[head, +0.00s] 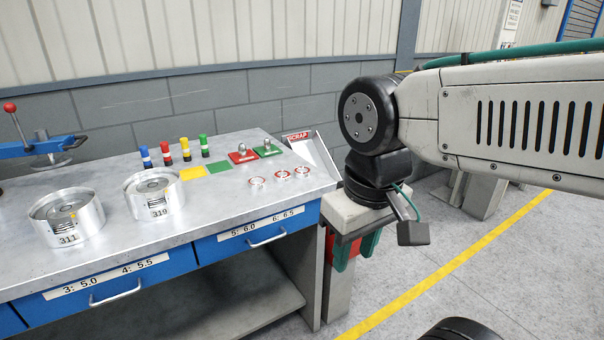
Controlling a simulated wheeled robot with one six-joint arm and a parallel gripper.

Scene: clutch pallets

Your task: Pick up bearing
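I cannot tell for certain which thing is the bearing. Three small round pieces with red and white faces lie in a row near the bench's right end: a left one (257,182), a middle one (282,175) and a right one (302,171). My gripper is right of all these and touches none.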

